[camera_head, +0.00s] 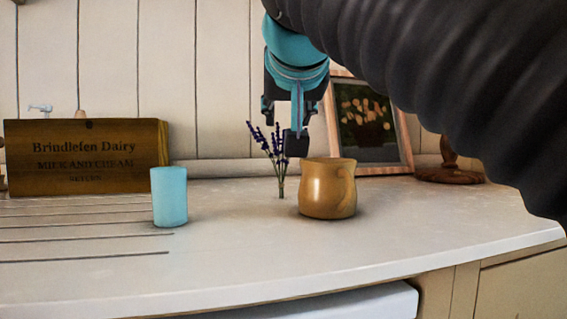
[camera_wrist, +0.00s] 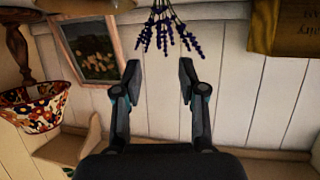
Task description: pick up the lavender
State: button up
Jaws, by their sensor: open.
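The lavender (camera_head: 279,160) is a small upright bunch with purple flower heads and thin green stems, standing on the pale countertop just left of a round wooden pot (camera_head: 327,190). In the wrist view, the lavender's flower heads (camera_wrist: 166,30) show at the top edge, beyond the fingertips and roughly in line with the gap between them; its stems are mostly cut off there. My gripper (camera_head: 292,135) hangs beside and slightly above the flower heads. In the wrist view my gripper (camera_wrist: 160,76) is open, with nothing between its fingers.
A light blue cup (camera_head: 169,197) stands left on the counter (camera_head: 230,255), before a wooden dairy crate (camera_head: 85,172). A framed picture (camera_head: 368,120) leans on the wall behind the pot. A patterned bowl (camera_wrist: 38,108) shows in the wrist view. The counter front is clear.

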aim_at(281, 143)
jog(key=shift+b+x, duration=0.65)
jog(key=shift+x, duration=6.4)
jog(key=shift+a+r, duration=0.1)
jog(key=shift+a, duration=0.05)
grip_shut()
